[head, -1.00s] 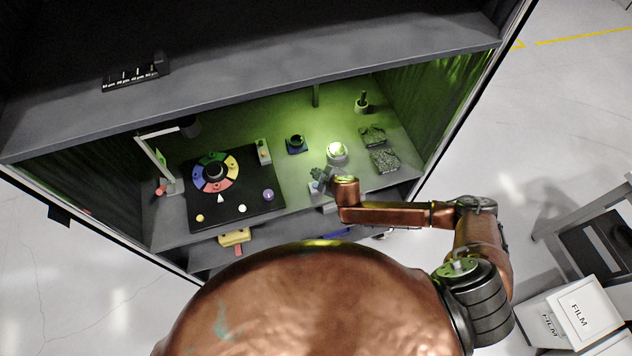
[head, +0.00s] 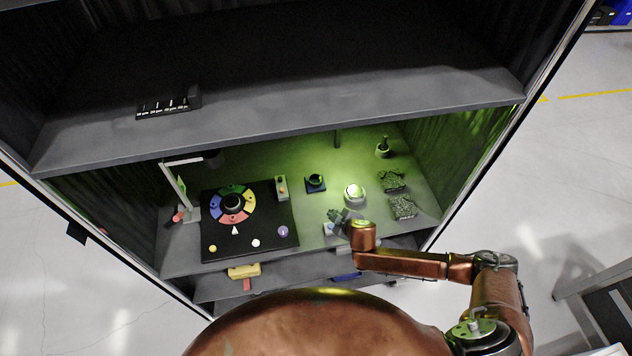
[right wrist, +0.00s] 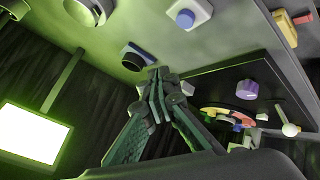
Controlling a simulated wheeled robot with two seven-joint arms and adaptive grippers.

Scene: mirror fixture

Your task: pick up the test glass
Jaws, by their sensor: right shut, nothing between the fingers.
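My right gripper (head: 339,214) is shut and empty over the front part of the green-lit shelf. Its closed fingertips also show in the right wrist view (right wrist: 157,76). I cannot tell for certain which thing is the test glass. A bright, round, pale piece (head: 355,193) sits just behind and to the right of the gripper. A dark blue block with a round black top (head: 315,183) stands further back, left of it; it appears beyond the fingertips in the right wrist view (right wrist: 136,57). A pale block with a blue knob (right wrist: 186,15) is near the gripper. My left gripper is not in view.
A black board (head: 270,237) with a coloured ring (head: 233,203) lies at the left. Two rough dark pads (head: 402,207) and a small pot (head: 383,150) are at the right. The upper shelf (head: 300,105) overhangs the space. A thin frame (head: 181,185) stands far left.

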